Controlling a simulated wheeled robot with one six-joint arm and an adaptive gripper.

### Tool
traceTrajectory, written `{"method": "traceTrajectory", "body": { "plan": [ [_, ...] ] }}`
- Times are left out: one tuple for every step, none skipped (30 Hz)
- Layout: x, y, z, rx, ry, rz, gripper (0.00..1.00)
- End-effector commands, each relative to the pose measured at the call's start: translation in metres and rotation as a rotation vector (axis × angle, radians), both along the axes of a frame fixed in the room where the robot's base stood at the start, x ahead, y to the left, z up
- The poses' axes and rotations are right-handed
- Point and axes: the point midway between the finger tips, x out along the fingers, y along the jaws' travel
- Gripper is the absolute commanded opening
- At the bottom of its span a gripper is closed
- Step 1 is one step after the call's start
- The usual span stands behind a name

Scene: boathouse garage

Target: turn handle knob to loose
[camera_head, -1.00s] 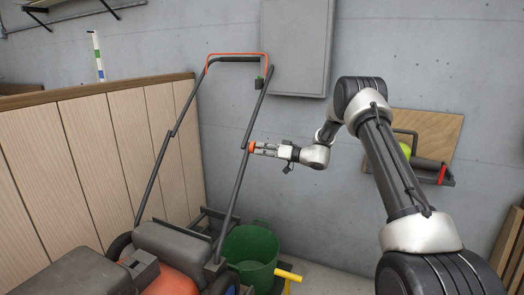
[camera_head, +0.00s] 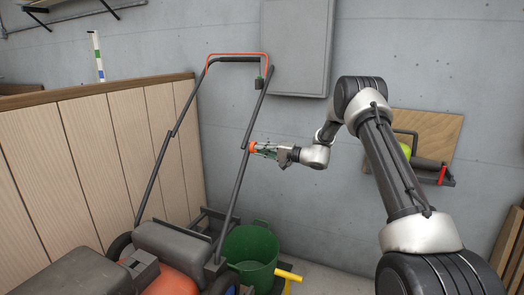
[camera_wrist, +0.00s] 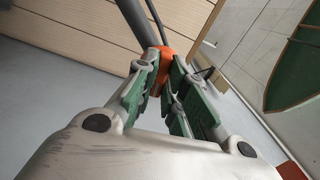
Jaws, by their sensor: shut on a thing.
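The handle knob (camera_head: 252,147) is a small orange knob on the right bar of the lawn mower's folding handle (camera_head: 238,172). My gripper (camera_head: 258,148) reaches it from the right and is shut on it. In the wrist view the orange knob (camera_wrist: 160,66) sits between the green-padded fingertips (camera_wrist: 163,72), against the dark handle bar (camera_wrist: 136,22). The fingers partly hide the knob, and I cannot read any mark of its setting. The handle stands upright, with a thin orange bail (camera_head: 238,54) at its top.
The orange and grey mower body (camera_head: 172,243) is at the lower left. A green bucket (camera_head: 250,248) stands below my gripper. A wooden panel (camera_head: 90,160) is left of the handle. A grey wall cabinet (camera_head: 296,45) hangs above. A wall board (camera_head: 432,128) is behind my arm.

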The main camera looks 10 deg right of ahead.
Motion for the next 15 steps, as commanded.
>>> {"method": "traceTrajectory", "body": {
  "plan": [
    [-0.0002,-0.001,-0.001,0.024,0.037,-0.001,0.0],
    [-0.0001,-0.001,-0.0008,0.041,0.06,-0.001,0.0],
    [-0.0001,-0.001,-0.0008,0.064,0.091,-0.001,0.0],
    [-0.0001,-0.001,-0.0008,0.081,0.114,-0.001,0.0],
    [-0.0001,-0.001,-0.0008,0.097,0.137,-0.001,0.0],
    [-0.0002,-0.0011,-0.0008,0.12,0.168,-0.001,0.0],
    [-0.0002,-0.0011,-0.0008,0.137,0.191,-0.001,0.0],
    [-0.0002,-0.0011,-0.0008,0.153,0.214,-0.001,0.0],
    [-0.0002,-0.0011,-0.0008,0.175,0.245,-0.002,0.0],
    [-0.0002,-0.0011,-0.0008,0.192,0.268,-0.002,0.0],
    [-0.0002,-0.0011,-0.0008,0.209,0.291,-0.002,0.0],
    [-0.0002,-0.0011,-0.0008,0.231,0.321,-0.002,0.0],
    [-0.0002,-0.0011,-0.0008,0.248,0.345,-0.002,0.0],
    [-0.0001,-0.0012,-0.0008,0.265,0.368,-0.002,0.0],
    [-0.0001,-0.0012,-0.0008,0.287,0.398,-0.002,0.0]
  ]
}}
